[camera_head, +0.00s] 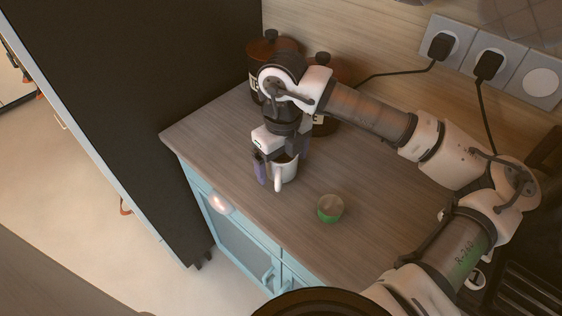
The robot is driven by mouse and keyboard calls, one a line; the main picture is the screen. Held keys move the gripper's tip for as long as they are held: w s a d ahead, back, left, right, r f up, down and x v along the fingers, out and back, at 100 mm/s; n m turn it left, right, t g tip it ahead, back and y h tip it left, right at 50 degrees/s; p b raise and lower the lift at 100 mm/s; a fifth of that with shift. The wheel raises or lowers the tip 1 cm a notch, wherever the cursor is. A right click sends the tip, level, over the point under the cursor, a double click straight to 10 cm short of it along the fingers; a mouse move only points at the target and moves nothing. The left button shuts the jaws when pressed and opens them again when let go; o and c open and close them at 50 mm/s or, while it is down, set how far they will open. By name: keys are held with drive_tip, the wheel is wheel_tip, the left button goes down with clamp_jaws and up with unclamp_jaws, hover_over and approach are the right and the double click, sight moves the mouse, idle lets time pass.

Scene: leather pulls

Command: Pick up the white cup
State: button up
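The white cup (289,170) stands upright on the wooden countertop, near its front left part, with its handle toward the camera. My gripper (281,160) points down over the cup, low at rim height. One purple-grey finger is at the cup's left side and the other shows behind its right side. The fingers look spread apart around the cup. Any contact between fingers and cup is too small to make out. The gripper body hides part of the cup's rim.
A green can-like item (330,208) stands to the right of the cup. Dark brown lidded jars (268,47) stand behind my gripper by the wall. Black plugs (440,46) with cords hang at the back. A dark stove grate (525,270) is at right.

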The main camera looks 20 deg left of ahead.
drive_tip(key=c, duration=1.1)
drive_tip(key=shift+c, duration=0.2)
